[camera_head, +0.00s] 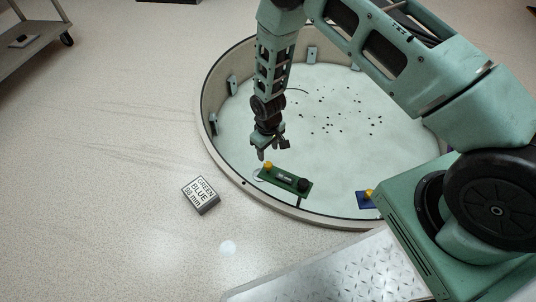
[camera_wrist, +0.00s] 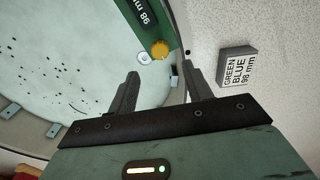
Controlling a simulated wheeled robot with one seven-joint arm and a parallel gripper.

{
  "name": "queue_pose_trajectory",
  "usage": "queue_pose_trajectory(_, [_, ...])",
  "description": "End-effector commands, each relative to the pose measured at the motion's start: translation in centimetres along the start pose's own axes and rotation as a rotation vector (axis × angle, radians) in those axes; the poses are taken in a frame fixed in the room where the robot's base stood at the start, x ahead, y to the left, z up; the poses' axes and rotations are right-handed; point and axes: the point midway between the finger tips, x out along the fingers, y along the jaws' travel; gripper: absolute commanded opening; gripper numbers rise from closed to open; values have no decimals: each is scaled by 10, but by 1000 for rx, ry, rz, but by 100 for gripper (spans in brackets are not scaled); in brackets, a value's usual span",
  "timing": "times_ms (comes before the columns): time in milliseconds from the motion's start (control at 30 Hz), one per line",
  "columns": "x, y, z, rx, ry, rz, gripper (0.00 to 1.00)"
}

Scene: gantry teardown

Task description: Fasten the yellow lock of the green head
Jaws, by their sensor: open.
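The green head (camera_head: 286,181) is a green bar lying near the front rim of the round pit, with a yellow lock (camera_head: 267,165) at its left end and a black knob (camera_head: 303,185) at its right end. My gripper (camera_head: 266,155) is open and empty, above and just beside the lock end. In the wrist view the yellow lock (camera_wrist: 160,49) shows beyond my two open fingers (camera_wrist: 160,82), apart from them. The green head (camera_wrist: 148,20) shows there only in part, with "98 mm" printed on it. Whether the lock is turned cannot be told.
A blue head (camera_head: 364,199) with a yellow lock stands to the right, partly hidden by my arm. The pit's raised rim (camera_head: 211,148) curves around. A sign block (camera_head: 201,195) reading "GREEN BLUE 98 mm" is on the floor outside. A cart (camera_head: 35,35) stands far left.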

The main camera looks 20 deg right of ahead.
Motion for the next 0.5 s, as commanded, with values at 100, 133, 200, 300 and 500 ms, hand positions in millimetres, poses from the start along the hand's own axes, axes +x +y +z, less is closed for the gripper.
queue_pose_trajectory(100, [-34, 0, 0, 0, 2, 0, 50])
queue_pose_trajectory(133, [-41, 0, 0, 0, 2, 0, 50])
queue_pose_trajectory(200, [-54, 0, 0, 0, 2, 0, 50])
queue_pose_trajectory(300, [-70, 0, 0, 0, 0, 0, 50])
queue_pose_trajectory(500, [-88, 0, 0, 1, 0, 0, 50])
